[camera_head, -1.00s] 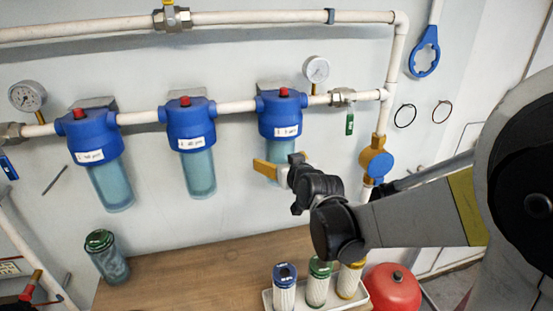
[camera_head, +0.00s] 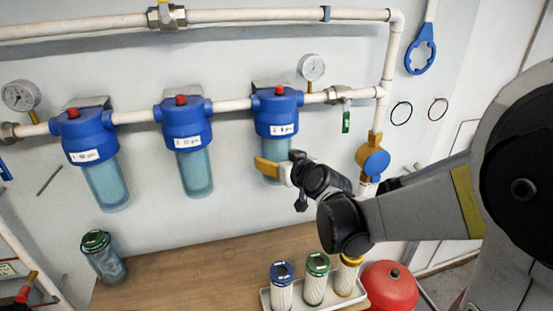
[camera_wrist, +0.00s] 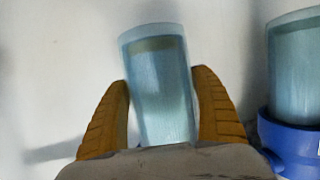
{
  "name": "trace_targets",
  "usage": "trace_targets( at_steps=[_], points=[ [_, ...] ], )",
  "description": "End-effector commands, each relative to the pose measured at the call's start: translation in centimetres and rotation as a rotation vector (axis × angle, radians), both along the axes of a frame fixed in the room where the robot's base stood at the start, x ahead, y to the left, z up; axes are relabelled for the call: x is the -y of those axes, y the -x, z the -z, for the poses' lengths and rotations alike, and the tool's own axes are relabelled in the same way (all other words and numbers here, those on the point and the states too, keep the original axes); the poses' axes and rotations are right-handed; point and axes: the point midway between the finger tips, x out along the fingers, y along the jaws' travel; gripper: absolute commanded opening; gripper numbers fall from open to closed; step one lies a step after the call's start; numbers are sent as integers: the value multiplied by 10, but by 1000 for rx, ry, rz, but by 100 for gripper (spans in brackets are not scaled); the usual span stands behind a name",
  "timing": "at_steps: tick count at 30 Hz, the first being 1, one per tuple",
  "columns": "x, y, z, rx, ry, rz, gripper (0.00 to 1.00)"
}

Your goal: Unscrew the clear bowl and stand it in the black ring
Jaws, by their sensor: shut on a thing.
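The clear bowl (camera_head: 271,149) hangs under the blue head of the rightmost filter housing, below its white label. My gripper (camera_head: 276,170) has yellow fingers, one on either side of this bowl, and is shut on it. In the wrist view the bowl (camera_wrist: 161,85) shows upside down between the two fingers (camera_wrist: 163,110). Its end by the head is hidden there. In the head view my gripper hides part of its lower end. A thin black ring (camera_head: 401,113) hangs on the wall at the right; I see no black ring on the bench.
Two more housings (camera_head: 187,145) (camera_head: 92,150) hang left on the white pipe. A green-capped jar (camera_head: 104,257) stands at the left of the wooden bench (camera_head: 185,270). A white tray (camera_head: 310,306) holds three cartridges, beside a red tank (camera_head: 391,288). The bench middle is clear.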

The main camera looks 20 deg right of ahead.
Motion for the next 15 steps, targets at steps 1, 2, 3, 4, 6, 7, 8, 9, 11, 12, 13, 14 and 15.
trace_targets(
  at_steps=[1, 2, 3, 4, 6, 7, 8, 9, 11, 12, 13, 14, 15],
  points=[
    [0, 0, 0, -1, -1, 0, 36],
    [0, 0, 0, -1, 0, 2, 36],
    [-1, 0, 1, -2, 0, 8, 36],
    [-1, 1, 1, -3, 0, 14, 35],
    [-1, 1, 2, -6, 2, 38, 35],
    [-1, 1, 1, -5, 3, 52, 35],
    [-2, 1, 1, -2, 3, 64, 35],
    [-2, 1, 0, 0, 4, 79, 35],
    [-1, 1, 1, -5, 3, 102, 35],
    [-1, 1, 1, -5, 2, 114, 35],
    [-1, 1, 1, -4, 4, 122, 34],
    [-1, 1, 1, -4, 3, 130, 34],
    [-1, 1, 1, -3, 2, 138, 34]
  ],
)
